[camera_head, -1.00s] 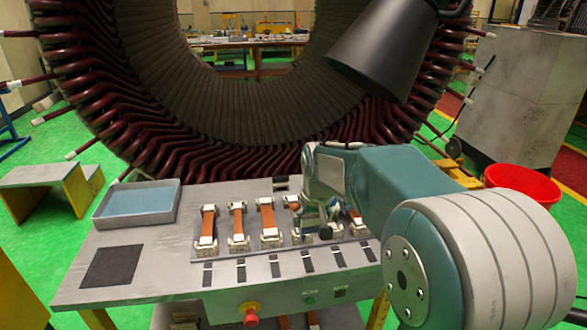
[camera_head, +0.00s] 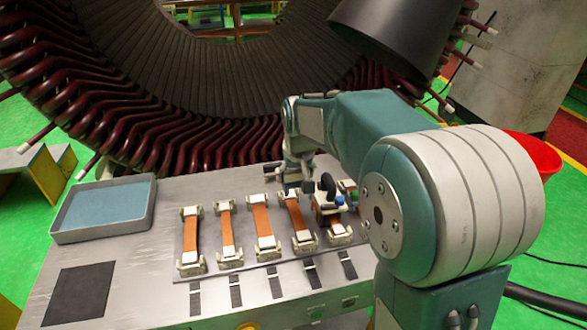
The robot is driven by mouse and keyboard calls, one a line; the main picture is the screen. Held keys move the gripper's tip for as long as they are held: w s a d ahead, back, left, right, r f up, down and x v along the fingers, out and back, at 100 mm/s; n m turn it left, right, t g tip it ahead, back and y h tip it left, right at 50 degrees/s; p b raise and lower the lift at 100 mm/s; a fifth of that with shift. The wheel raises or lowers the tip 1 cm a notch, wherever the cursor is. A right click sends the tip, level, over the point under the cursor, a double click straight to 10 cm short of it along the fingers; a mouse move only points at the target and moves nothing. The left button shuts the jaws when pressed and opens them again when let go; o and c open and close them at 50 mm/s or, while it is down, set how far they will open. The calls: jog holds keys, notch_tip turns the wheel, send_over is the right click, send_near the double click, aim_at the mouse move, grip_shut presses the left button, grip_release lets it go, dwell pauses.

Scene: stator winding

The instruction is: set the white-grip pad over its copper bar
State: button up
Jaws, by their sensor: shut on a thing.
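Several copper bars lie in a row on the grey bench, each clamped at both ends by pale blocks, such as the leftmost bar (camera_head: 190,234) and the middle bar (camera_head: 262,226). My gripper (camera_head: 326,198) is over the right part of the row, low above or at a bar there. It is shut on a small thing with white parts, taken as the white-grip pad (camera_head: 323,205). The pad is mostly hidden by the gripper, and I cannot tell whether it touches the bar. The bars furthest right are partly behind my arm.
A grey tray with a blue inside (camera_head: 103,207) stands at the bench's left. A black square mat (camera_head: 78,294) lies at front left. Several dark strips (camera_head: 274,286) lie before the bars. The large stator (camera_head: 190,100) rises behind, and a red bucket (camera_head: 535,152) stands at right.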

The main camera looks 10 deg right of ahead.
aim_at(298, 185)
jog(key=shift+f, duration=5)
jog(key=o, duration=0.9)
jog(key=shift+c, duration=0.2)
jog(key=v, duration=1.1)
jog(key=shift+r, duration=0.3)
jog(key=s+r+t, duration=0.2)
jog(key=s+r, duration=0.1)
jog(key=s, duration=2.1)
jog(key=shift+s+r, duration=0.2)
jog(key=shift+s, duration=0.15)
